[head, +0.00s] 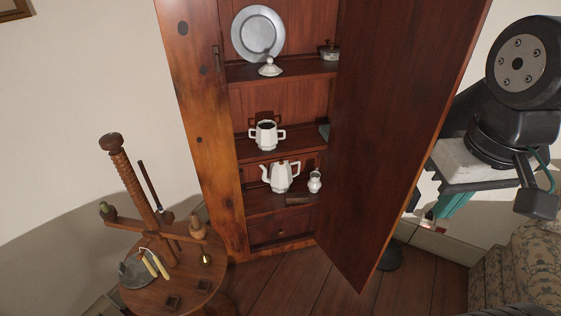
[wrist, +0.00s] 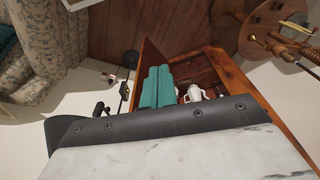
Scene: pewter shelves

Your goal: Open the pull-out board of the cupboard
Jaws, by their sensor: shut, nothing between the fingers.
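The tall wooden cupboard (head: 215,150) stands with its right door (head: 390,130) swung wide open. Inside, a small drawer front (head: 280,228) with a knob is flush at the bottom. Above it is a shelf board (head: 262,206) with a white teapot, a small white jug and a dark flat piece (head: 298,199) at its front. I cannot tell which part is the pull-out board. My gripper (head: 450,207) is right of the door, outside the cupboard, partly hidden by my arm. In the wrist view its teal fingers (wrist: 158,87) are together and empty, in front of the cupboard interior.
A white two-handled pot (head: 266,135) and a pewter plate (head: 258,33) stand on higher shelves. A round wooden table (head: 185,290) with a threaded wooden stand is at the left front. A floral armchair (head: 530,265) is at lower right. Floorboards (head: 300,280) before the cupboard are clear.

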